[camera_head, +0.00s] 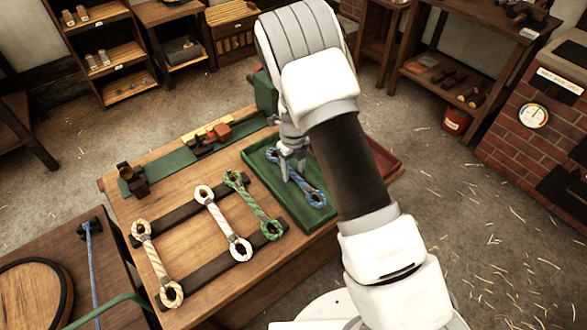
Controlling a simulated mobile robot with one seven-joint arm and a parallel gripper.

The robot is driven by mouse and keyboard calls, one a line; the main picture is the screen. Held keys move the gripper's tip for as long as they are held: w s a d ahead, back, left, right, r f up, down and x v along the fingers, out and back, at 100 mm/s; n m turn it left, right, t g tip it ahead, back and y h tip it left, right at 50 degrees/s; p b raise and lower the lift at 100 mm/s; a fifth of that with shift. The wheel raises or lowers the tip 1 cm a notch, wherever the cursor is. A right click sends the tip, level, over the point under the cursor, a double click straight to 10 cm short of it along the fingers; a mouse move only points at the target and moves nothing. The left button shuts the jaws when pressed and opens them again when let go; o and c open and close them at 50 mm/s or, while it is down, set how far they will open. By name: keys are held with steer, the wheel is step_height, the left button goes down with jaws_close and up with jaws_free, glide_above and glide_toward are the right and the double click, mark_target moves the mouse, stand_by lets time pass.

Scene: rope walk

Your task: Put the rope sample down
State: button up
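The blue rope sample (311,191), with a loop at each end, is in or just above the green tray (262,183) at the table's right part. My gripper (293,174) points down over the sample's middle, with its fingers on either side of the rope. I cannot tell whether the fingers grip it or stand slightly apart from it. I also cannot tell whether the sample touches the tray floor. Part of the tray's far side is hidden behind my arm.
Tan (156,262), white (223,223) and green (253,205) rope samples lie across two dark strips left of the tray. A red tray (386,161) shows right of my arm. A green tool rail (165,165) runs along the table's back.

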step_height(320, 180, up, 13)
step_height(320, 180, up, 10)
steer(key=n+t+y, duration=0.1)
steer(key=n, duration=0.6)
glide_above(294, 173)
steer(key=s+d, duration=0.3)
steer(key=s, duration=0.1)
steer(key=s+d+r+n+t, duration=0.1)
steer(key=s+d+r+n, duration=0.1)
steer(key=s+r+n, duration=0.2)
steer(key=s+d+r+n+t, duration=0.2)
steer(key=s+d+r+n, duration=0.1)
steer(key=s+n, duration=0.7)
steer(key=s+d+r+n+t+h, duration=0.1)
steer(key=s+d+r+n, duration=0.1)
steer(key=s+r+n, duration=0.4)
steer(key=shift+s+d+n+t+p, duration=0.2)
steer(key=shift+s+n+t+p, duration=0.15)
steer(key=shift+s+n, duration=1)
steer(key=shift+s+r+m, duration=0.1)
steer(key=shift+s+m, duration=0.15)
